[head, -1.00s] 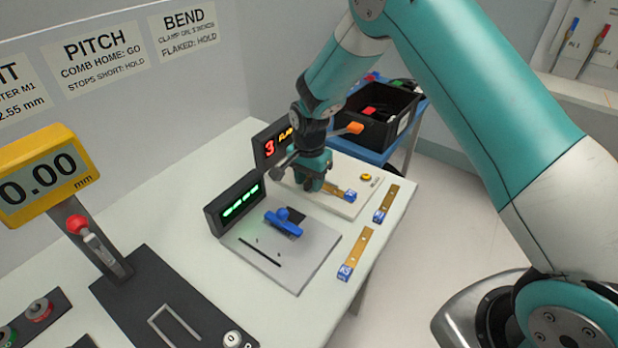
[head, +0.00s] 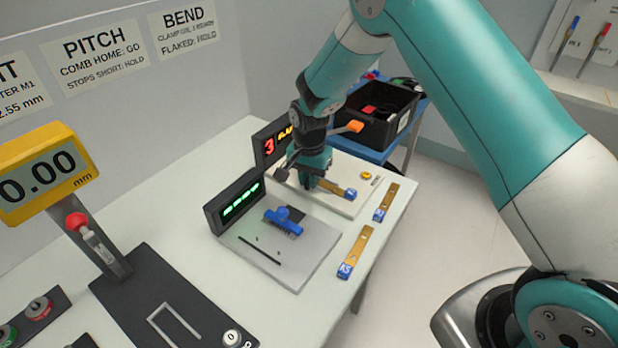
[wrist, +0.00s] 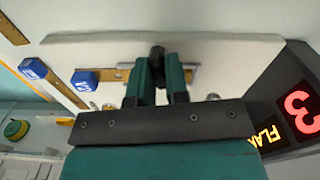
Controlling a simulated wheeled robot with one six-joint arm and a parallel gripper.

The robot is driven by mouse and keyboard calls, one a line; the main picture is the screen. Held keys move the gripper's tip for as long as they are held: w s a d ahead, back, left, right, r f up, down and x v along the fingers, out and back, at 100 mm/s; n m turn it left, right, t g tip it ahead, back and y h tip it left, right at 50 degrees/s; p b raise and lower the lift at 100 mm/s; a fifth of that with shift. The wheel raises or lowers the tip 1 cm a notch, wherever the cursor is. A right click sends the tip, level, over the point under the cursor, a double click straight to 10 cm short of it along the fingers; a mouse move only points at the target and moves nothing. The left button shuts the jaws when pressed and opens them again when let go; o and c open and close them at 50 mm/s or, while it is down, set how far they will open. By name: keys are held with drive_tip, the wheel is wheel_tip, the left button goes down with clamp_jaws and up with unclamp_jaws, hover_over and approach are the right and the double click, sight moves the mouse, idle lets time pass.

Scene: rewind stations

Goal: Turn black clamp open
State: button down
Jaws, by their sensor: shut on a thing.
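The black clamp (wrist: 157,57) shows in the wrist view as a dark knob between my fingertips, over a small metal block on a pale plate (head: 338,203). My gripper (wrist: 160,75) is shut on it, with one teal finger on each side. A brass strip (wrist: 118,75) with a blue tag (wrist: 84,82) runs under the clamp area. In the head view my gripper (head: 309,186) points down at the plate and hides the clamp.
A red "3" display (head: 270,147) stands close behind my gripper. A blue comb (head: 284,220) on a grey plate and a green display (head: 238,205) are nearer. Loose brass strips (head: 357,250) lie at the table's right edge. A black bin (head: 375,120) stands beyond.

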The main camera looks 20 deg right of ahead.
drive_tip(key=n, duration=0.8)
drive_tip(key=shift+b, duration=0.3)
drive_tip(key=n, duration=0.3)
drive_tip(key=shift+n, duration=2.2)
drive_tip(key=c, duration=1.1)
unclamp_jaws()
drive_tip(key=shift+r, duration=0.15)
wheel_tip(320, 180, up, 17)
drive_tip(key=shift+r+b, duration=0.1)
drive_tip(key=shift+b, duration=0.9)
